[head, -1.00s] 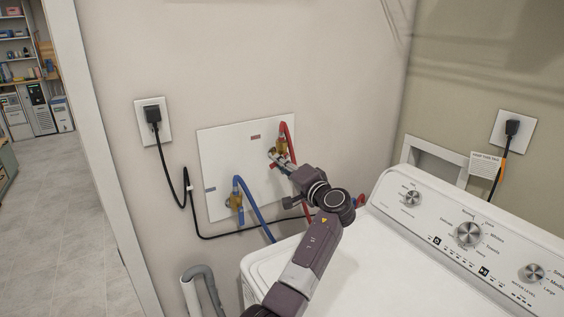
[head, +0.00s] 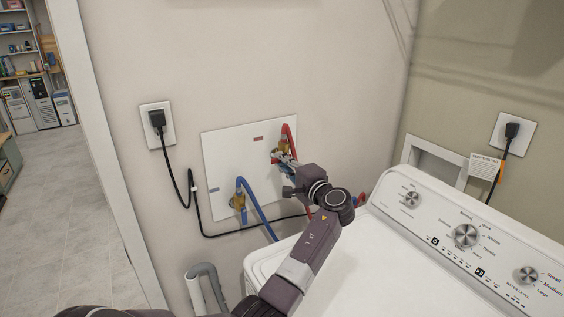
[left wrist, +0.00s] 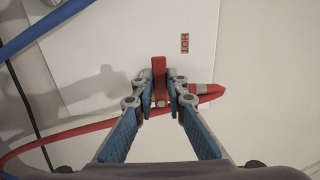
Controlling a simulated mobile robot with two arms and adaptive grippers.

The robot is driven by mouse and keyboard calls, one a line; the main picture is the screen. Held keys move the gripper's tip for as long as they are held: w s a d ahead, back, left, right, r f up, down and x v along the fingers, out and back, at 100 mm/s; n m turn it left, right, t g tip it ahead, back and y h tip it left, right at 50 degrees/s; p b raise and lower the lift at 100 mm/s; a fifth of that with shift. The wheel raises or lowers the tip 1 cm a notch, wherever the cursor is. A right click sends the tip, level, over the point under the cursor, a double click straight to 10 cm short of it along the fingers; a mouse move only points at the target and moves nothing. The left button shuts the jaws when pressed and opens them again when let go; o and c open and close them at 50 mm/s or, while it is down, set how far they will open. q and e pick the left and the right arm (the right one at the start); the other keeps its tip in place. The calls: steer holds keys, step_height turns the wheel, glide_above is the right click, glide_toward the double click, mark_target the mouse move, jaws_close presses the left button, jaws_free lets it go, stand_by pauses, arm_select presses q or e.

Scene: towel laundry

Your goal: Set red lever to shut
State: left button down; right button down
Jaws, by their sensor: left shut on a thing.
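The red lever (left wrist: 159,78) shows in the left wrist view between the fingertips of my left gripper (left wrist: 161,98), which is shut on it. The lever points up in that picture, across the red hose. In the head view my left gripper (head: 287,173) is at the hot valve (head: 281,148) on the right side of the white wall plate (head: 222,152), and the lever is hidden there. The red hose (left wrist: 72,133) runs behind the fingers. The red HOT label (left wrist: 184,43) is on the plate. My right gripper is not in view.
A blue valve and hose (head: 240,192) sit at the plate's lower left. A black cord (head: 192,198) runs from the wall outlet (head: 157,124) below the plate. The white washer (head: 440,235) stands at the right, under my left arm. A grey drain hose (head: 205,278) is at the lower left.

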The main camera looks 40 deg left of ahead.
arm_select(q)
steer(key=shift+w+d, duration=0.1)
steer(key=c, duration=1.9)
jaws_free()
steer(key=shift+c, duration=0.2)
steer(key=v, duration=1.2)
